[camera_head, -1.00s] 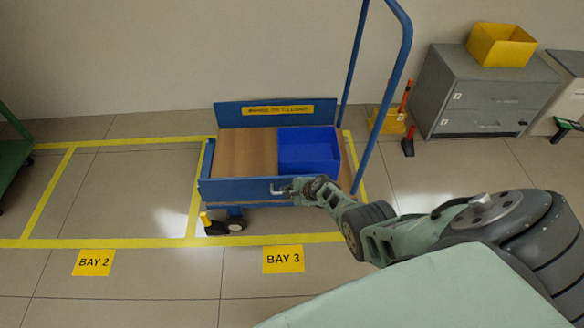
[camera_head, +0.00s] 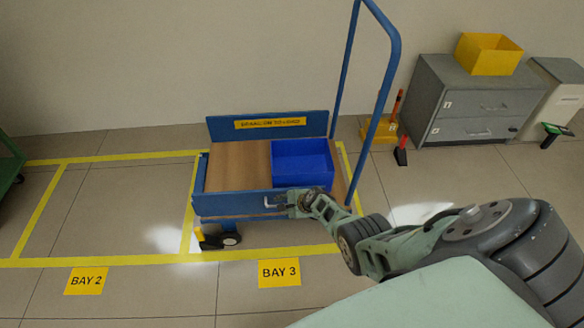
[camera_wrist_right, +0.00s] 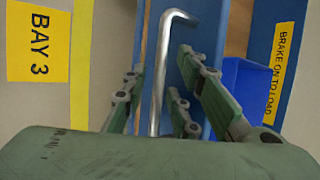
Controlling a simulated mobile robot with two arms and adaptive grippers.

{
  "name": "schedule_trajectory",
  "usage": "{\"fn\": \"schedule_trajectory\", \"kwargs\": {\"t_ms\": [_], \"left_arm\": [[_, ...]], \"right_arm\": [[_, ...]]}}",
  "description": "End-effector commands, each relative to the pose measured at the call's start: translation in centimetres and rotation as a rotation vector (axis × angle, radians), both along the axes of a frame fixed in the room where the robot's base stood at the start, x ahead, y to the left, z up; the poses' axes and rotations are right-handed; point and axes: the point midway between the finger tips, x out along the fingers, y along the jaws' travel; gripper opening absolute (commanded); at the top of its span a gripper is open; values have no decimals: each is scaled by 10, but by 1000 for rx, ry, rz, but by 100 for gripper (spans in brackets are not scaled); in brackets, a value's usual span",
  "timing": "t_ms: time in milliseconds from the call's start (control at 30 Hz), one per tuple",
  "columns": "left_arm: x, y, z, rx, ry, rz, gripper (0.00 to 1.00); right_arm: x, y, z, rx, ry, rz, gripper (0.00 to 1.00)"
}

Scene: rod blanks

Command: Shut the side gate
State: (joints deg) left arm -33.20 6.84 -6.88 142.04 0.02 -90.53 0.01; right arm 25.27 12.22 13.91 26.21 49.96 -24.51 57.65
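The side gate (camera_head: 235,204) is the blue panel along the near long side of the blue cart (camera_head: 208,158). It looks upright; I cannot tell whether it is fully latched. A bent metal handle (camera_head: 271,203) sticks out near its right part. In the right wrist view the handle (camera_wrist_right: 158,75) runs up between the fingers and bends to the right at its top. My right gripper (camera_head: 289,203) is at the handle. Its fingers (camera_wrist_right: 162,62) stand open on both sides of the bar, with gaps visible. My left gripper is out of view.
A blue bin (camera_head: 302,162) and a wooden deck (camera_head: 236,167) are inside the cart. A tall blue push handle (camera_head: 381,82) rises at its right end. A grey drawer cabinet (camera_head: 462,100) with a yellow bin (camera_head: 488,53) stands behind. Floor left of the cart is clear.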

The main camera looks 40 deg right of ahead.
Motion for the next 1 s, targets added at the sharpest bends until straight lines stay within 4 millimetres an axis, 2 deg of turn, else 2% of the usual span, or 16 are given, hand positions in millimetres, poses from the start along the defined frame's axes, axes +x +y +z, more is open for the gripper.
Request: {"fn": "schedule_trajectory", "kwargs": {"t_ms": [367,1000], "left_arm": [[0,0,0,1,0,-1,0],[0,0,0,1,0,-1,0]], "right_arm": [[-16,-1,18,-4,0,3,27],[-67,-7,81,-1,0,0,27]]}}
